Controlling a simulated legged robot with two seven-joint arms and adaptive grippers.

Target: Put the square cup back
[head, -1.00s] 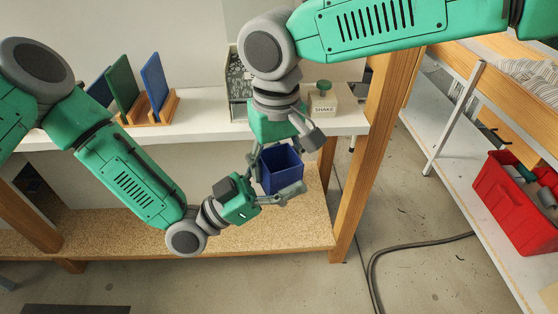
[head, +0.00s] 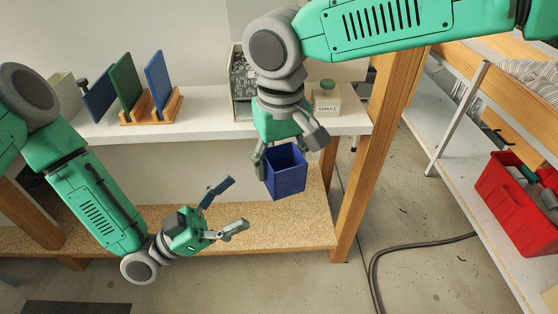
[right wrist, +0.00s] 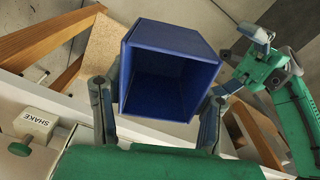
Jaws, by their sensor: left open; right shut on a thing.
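The square cup (head: 286,172) is dark blue and hangs upright in my right gripper (head: 288,150), in front of the white shelf's edge. The right wrist view looks into the open, empty-looking cup (right wrist: 168,75), with the right gripper's fingers (right wrist: 158,112) on either side of it. My left gripper (head: 226,211) is open and empty, below and left of the cup and apart from it. It also shows at the upper right of the right wrist view (right wrist: 252,58).
A lower chipboard shelf (head: 300,231) is bare. A red crate (head: 520,205) stands at the right.

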